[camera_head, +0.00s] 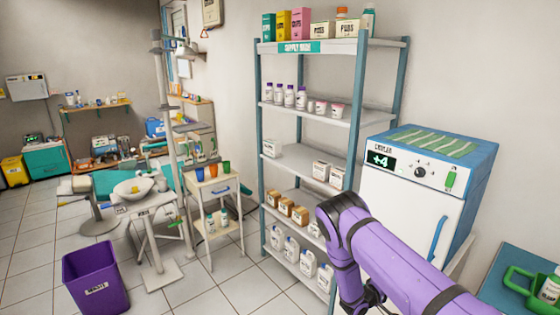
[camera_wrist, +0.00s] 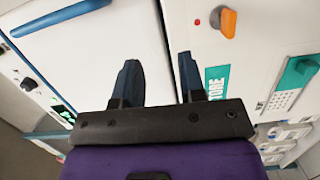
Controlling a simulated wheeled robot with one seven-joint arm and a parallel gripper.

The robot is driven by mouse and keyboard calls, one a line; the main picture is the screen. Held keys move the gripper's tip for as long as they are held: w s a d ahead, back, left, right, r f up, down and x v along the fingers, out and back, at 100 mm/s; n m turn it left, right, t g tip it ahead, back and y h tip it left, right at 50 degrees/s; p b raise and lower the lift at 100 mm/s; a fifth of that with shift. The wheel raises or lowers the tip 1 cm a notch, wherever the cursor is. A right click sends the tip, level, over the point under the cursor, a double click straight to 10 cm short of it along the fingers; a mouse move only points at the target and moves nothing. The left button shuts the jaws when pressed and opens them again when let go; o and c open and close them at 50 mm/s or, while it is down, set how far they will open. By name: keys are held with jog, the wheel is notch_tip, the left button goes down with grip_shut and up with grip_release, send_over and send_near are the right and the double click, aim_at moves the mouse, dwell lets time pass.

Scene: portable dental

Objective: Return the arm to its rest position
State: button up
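My gripper (camera_wrist: 159,75) shows in the wrist view with its two dark fingers apart and nothing between them. Its fingers point at white cabinet fronts and touch nothing that I can see. In the head view my purple arm (camera_head: 400,262) reaches in from the lower right and bends downward in front of the supply rack's lower right side. The fingers cannot be made out there.
The supply rack (camera_head: 311,122) stands behind my arm. The white cooler (camera_head: 407,205), its door closed, is close on the right. A blue surface (camera_head: 500,292) with a green tray lies at lower right. A purple bin (camera_head: 95,280) stands at lower left; tiled floor beside it is clear.

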jog(key=s+r+m+g+y, duration=0.2)
jog(key=s+r+g, duration=0.1)
jog(key=r, duration=1)
jog(key=s+r+m+g+y, duration=0.2)
jog(key=s+r+m+g, duration=0.15)
jog(key=r, duration=0.85)
jog(key=s+r+m+g+y, duration=0.2)
jog(key=s+r+g, duration=0.1)
jog(key=r, duration=1)
jog(key=s+a+r+t+y, duration=0.1)
jog(key=s+a+r+y, duration=0.15)
jog(key=s+r, duration=0.45)
jog(key=s+a+r+t+y, duration=0.1)
jog(key=s+a+r+y, duration=0.15)
jog(key=s+r, duration=0.4)
jog(key=s+a+r+n+t+y, duration=0.1)
jog(key=s+a+r+t+y, duration=0.1)
jog(key=s, duration=0.6)
jog(key=s+a+r+n+t+y, duration=0.1)
jog(key=s+a+r+t+y, duration=0.2)
jog(key=s, duration=0.6)
jog(key=shift+a+r+n, duration=0.25)
jog(key=shift+a+n, duration=0.1)
jog(key=shift+a, duration=0.15)
jog(key=shift+o, duration=0.2)
